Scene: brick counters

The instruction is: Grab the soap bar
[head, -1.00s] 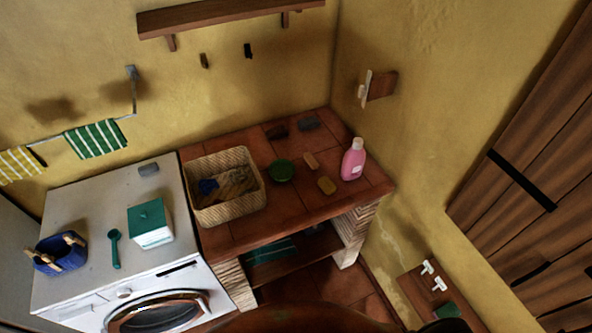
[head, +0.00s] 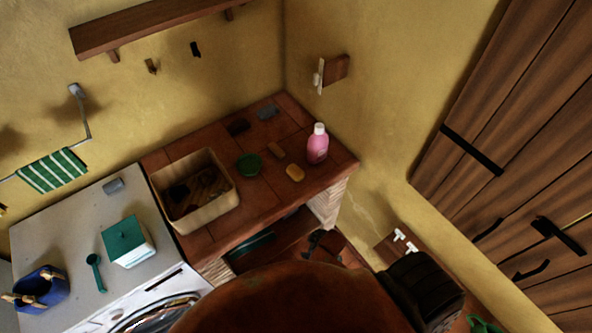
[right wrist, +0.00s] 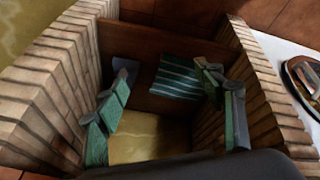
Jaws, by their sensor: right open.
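The soap bar (head: 295,172) is a small yellow-orange rounded bar. It lies on the tiled counter top (head: 218,224) near the front edge, left of a pink bottle (head: 318,144), and nothing touches it. My right gripper shows as small dark fingers (head: 318,240) below the counter's front edge in the head view, apart from the soap. In the right wrist view the green-padded fingers (right wrist: 164,72) are spread open and empty, facing the space between the brick piers under the counter. The soap is not visible there. My left gripper is not in view.
A basket (head: 205,223) stands left on the counter. A striped green cloth (right wrist: 178,78) lies under the counter. Brick piers (right wrist: 48,90) flank that space.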

